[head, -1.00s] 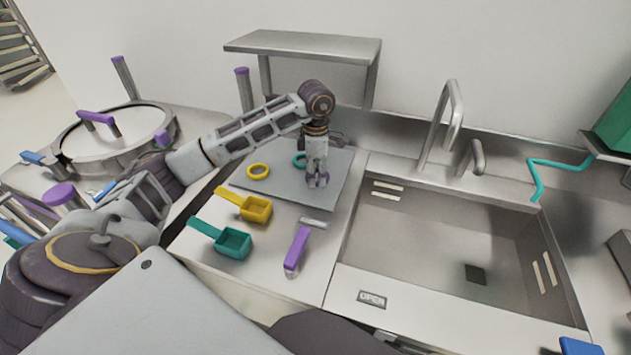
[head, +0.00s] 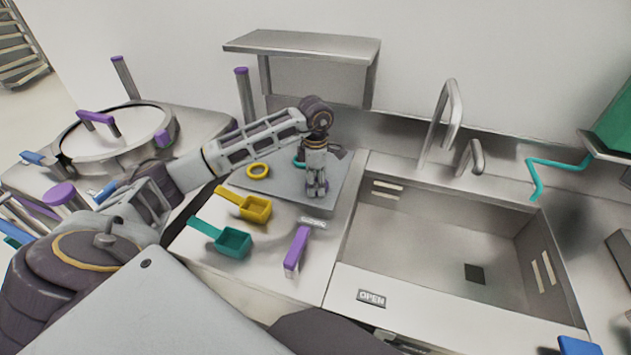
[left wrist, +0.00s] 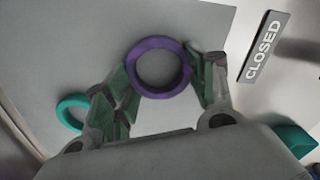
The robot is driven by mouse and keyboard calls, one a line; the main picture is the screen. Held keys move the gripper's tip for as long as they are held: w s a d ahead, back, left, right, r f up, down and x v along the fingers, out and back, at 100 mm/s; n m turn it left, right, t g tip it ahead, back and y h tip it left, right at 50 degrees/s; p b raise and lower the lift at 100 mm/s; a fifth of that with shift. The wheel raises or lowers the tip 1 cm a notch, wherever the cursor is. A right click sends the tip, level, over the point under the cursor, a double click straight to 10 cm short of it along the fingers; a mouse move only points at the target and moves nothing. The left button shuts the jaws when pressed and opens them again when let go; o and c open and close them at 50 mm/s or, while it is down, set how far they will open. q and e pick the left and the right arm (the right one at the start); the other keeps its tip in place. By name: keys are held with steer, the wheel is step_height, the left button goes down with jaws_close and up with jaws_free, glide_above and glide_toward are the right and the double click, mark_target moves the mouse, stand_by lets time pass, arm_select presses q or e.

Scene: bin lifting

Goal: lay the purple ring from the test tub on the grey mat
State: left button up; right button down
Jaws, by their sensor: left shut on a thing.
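The purple ring (left wrist: 158,43) shows in the left wrist view between the two fingers of my left gripper (left wrist: 162,76), which is shut on it. In the head view my left gripper (head: 317,192) points down over the front right part of the grey mat (head: 285,192). The ring is hard to make out there. The mat also fills much of the left wrist view (left wrist: 60,45). I cannot tell whether the ring touches the mat. I cannot pick out the test tub. My right gripper is not in view.
A yellow scoop (head: 256,209), a teal scoop (head: 233,242) and a purple-handled tool (head: 297,250) lie in front. A sink (head: 430,240) is to the right; a shelf (head: 300,43) stands behind.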

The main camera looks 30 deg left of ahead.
mark_target(316, 189)
arm_select(q)
steer(key=shift+f, duration=0.15)
steer(key=o, duration=0.8)
steer(key=shift+r, duration=0.2)
steer(key=shift+r+b, duration=0.3)
steer(key=shift+r, duration=5.65)
